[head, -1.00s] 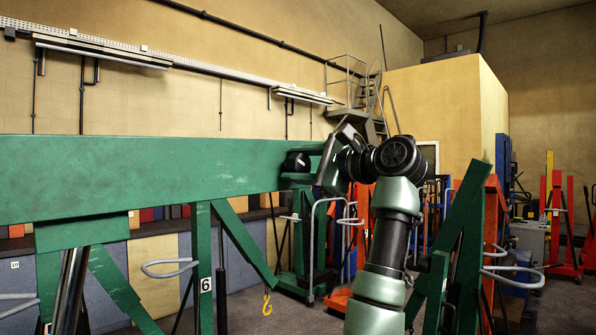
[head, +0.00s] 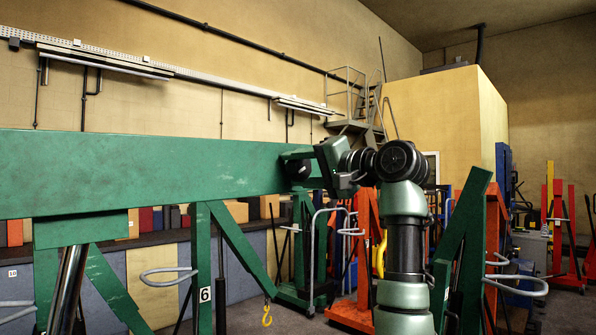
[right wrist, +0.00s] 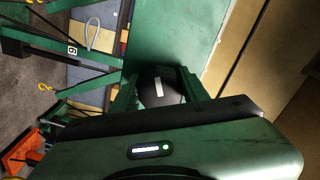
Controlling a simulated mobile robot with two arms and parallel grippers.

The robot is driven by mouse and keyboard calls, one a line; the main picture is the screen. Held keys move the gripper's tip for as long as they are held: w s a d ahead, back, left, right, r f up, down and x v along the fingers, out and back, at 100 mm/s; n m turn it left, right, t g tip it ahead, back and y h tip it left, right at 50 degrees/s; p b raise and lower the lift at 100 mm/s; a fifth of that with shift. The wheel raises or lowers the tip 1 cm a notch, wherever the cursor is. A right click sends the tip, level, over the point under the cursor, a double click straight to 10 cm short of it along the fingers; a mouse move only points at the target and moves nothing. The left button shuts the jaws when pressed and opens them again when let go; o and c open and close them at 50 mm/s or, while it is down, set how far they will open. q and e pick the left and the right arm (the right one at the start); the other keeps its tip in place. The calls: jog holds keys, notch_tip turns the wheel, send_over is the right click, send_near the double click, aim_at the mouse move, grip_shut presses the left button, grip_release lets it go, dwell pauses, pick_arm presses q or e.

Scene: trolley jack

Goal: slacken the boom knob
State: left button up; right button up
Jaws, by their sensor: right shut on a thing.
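The boom knob (head: 298,169) is a round black knob at the right end of the green boom (head: 150,175). In the right wrist view the knob (right wrist: 168,92) shows a white mark on its face. My right gripper (head: 312,168) comes from the right and is shut on the knob. In the right wrist view its fingers lie on both sides of the knob, and my gripper's housing fills the lower part. The housing hides part of the knob's surroundings. My left gripper is not in view.
Below the boom stand green struts and a post marked 6 (head: 205,294), with a yellow hook (head: 267,314) hanging beside it. Orange and green crane frames (head: 468,240) stand close to the right of my arm. Grey loop handles (head: 515,285) stick out there.

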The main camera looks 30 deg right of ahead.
jog(key=n, duration=0.3)
jog(key=shift+w+f+n, duration=0.1)
jog(key=shift+f+n, duration=0.1)
jog(key=shift+n, duration=0.2)
jog(key=shift+f+n+p, duration=0.1)
jog(key=shift+n+p, duration=0.25)
jog(key=shift+n, duration=1.45)
jog(key=shift+f, duration=0.1)
jog(key=o, duration=1.4)
jog(key=shift+c, duration=0.2)
jog(key=shift+r, duration=0.2)
jog(key=shift+d, duration=0.1)
